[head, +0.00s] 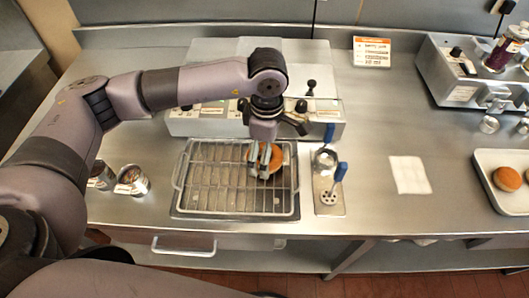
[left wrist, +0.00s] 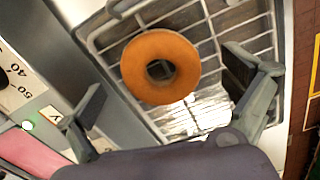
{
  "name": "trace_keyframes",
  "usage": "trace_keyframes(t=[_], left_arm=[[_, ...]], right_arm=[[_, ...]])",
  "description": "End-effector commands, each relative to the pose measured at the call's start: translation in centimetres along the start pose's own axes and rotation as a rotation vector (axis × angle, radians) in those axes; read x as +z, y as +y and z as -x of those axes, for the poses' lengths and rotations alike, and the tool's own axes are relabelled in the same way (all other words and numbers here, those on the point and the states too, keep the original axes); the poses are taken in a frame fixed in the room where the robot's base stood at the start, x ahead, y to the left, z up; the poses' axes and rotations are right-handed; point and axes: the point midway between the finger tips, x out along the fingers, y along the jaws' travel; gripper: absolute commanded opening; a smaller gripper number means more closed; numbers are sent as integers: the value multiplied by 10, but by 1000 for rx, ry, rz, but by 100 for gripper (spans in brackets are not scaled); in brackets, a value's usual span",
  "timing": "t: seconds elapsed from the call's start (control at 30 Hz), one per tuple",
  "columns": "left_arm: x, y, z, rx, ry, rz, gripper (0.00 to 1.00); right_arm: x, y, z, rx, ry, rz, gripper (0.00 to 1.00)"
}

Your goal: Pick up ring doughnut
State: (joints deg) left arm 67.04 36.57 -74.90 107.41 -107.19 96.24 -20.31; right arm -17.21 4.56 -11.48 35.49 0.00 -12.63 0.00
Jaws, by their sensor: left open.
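The ring doughnut (head: 277,154) is golden brown and lies on the wire rack (head: 215,209) over a tray, near the rack's back right corner. In the left wrist view the doughnut (left wrist: 160,44) shows whole, with its hole facing the camera. My left gripper (head: 264,163) points down over the doughnut and hides part of it in the head view. In the left wrist view its open fingers (left wrist: 168,92) stand on either side, apart from the doughnut. My right gripper is not in view.
A machine (head: 200,122) stands just behind the rack. Metal cups (head: 132,180) are at the left. A white napkin (head: 409,175) and a tray (head: 506,198) with buns are at the right.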

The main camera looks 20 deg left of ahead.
Motion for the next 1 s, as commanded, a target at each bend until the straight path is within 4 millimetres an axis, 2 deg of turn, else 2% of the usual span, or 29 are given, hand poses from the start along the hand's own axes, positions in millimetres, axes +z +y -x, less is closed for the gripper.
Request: trace_keyframes(t=[0.2, 0.4, 1.0], left_arm=[[0, 0, -19, 0, 0, 1, 98], [0, 0, -20, 1, 0, 1, 98], [0, 0, -19, 1, 0, 1, 58]], right_arm=[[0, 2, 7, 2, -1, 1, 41], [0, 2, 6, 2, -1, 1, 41], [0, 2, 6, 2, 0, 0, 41]])
